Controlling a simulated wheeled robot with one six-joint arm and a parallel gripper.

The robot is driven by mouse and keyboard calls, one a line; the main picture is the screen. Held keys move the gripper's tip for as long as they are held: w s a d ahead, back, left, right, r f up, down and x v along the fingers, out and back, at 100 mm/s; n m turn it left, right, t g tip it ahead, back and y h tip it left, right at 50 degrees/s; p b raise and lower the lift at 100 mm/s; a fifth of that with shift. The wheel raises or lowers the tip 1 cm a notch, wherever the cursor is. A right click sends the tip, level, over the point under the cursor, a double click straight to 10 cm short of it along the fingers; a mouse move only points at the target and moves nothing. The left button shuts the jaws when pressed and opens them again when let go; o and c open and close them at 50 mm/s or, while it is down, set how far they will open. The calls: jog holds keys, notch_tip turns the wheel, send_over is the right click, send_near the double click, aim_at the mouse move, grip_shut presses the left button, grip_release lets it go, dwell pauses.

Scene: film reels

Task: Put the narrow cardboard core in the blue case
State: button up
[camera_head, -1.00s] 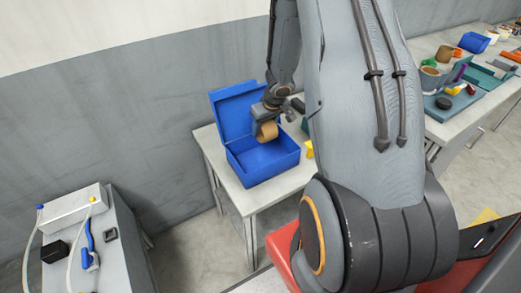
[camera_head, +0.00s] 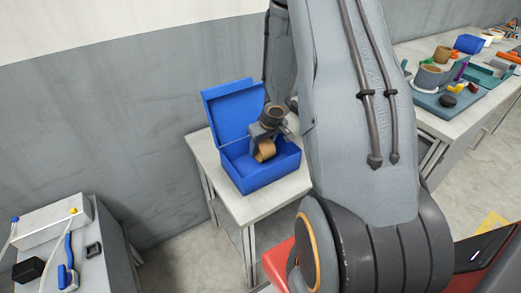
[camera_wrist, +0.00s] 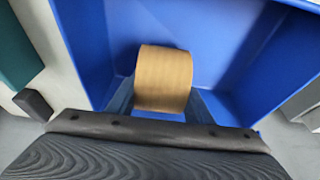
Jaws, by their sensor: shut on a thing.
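The narrow cardboard core (camera_head: 265,150) is a tan ring held in my gripper (camera_head: 262,142). My gripper is shut on it, over the open blue case (camera_head: 262,182). In the wrist view the core (camera_wrist: 163,78) sits between the fingers (camera_wrist: 163,100), with the blue walls of the case (camera_wrist: 90,50) around it. The core appears to be at or just inside the case opening; whether it touches the floor of the case I cannot tell. The lid (camera_head: 233,113) stands open at the back left.
The case stands on a small pale table (camera_head: 208,165) near the grey wall. A grey cabinet with a white box (camera_head: 50,225) is at the lower left. A long bench at right holds a teal tray (camera_head: 432,105) with several items.

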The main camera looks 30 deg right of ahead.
dwell(0.3)
jog(key=o, duration=0.6)
jog(key=shift+f, duration=0.15)
jog(key=o, duration=0.4)
